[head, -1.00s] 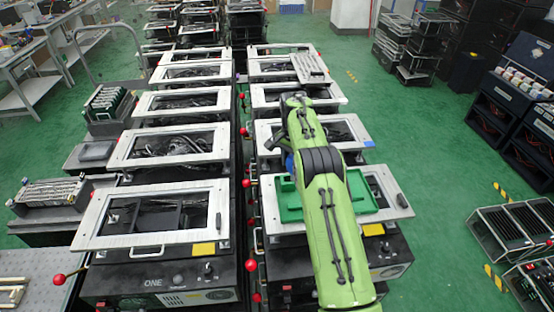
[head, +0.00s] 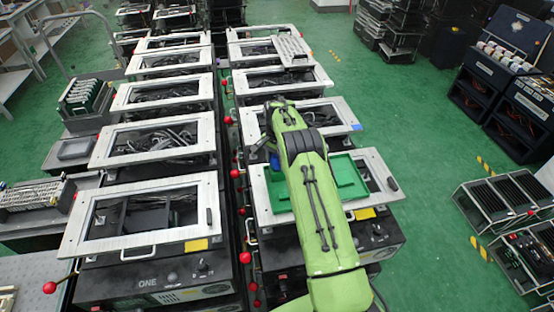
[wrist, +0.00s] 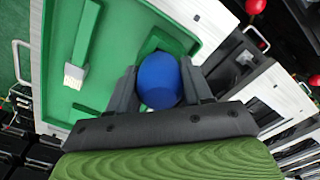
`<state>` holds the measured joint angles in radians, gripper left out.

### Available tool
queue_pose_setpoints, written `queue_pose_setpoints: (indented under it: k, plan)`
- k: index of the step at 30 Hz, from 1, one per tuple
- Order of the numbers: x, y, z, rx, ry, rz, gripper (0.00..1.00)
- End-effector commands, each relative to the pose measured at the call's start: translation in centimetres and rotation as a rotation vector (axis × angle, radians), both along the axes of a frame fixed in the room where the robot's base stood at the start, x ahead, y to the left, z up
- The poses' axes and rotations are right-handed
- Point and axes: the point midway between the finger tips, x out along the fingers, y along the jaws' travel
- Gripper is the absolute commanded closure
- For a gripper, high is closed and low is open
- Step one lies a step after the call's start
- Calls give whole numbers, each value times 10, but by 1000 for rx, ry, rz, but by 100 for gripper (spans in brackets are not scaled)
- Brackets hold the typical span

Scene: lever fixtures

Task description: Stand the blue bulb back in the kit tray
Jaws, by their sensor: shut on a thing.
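The blue bulb (wrist: 160,82) sits between the two dark fingers of my gripper (wrist: 161,88) in the wrist view, and the gripper is shut on it. The green kit tray (wrist: 122,28) lies just beyond and to the left of the bulb; whether the bulb touches it I cannot tell. In the head view the kit tray (head: 347,178) rests on a white-framed fixture, partly hidden by my green arm. A bit of the bulb (head: 275,160) shows at the tray's left back edge, beside my gripper (head: 268,152), which is mostly hidden.
Green floor (head: 420,150) is open to the right, before black racks (head: 510,200).

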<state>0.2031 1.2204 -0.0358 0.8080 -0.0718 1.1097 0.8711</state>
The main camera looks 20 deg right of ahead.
Motion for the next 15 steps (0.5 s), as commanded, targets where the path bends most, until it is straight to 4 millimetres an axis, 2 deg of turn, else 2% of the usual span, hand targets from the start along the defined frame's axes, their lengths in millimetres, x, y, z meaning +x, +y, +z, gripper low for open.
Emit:
queue_pose_setpoints:
  k: [3, 4, 9, 15]
  plan:
    - [0, 0, -4, 0, 0, 0, 62]
    - [0, 0, -3, 0, 0, 0, 47]
    - [0, 0, -2, 0, 0, 0, 25]
    - [0, 0, -2, 0, 0, 0, 25]
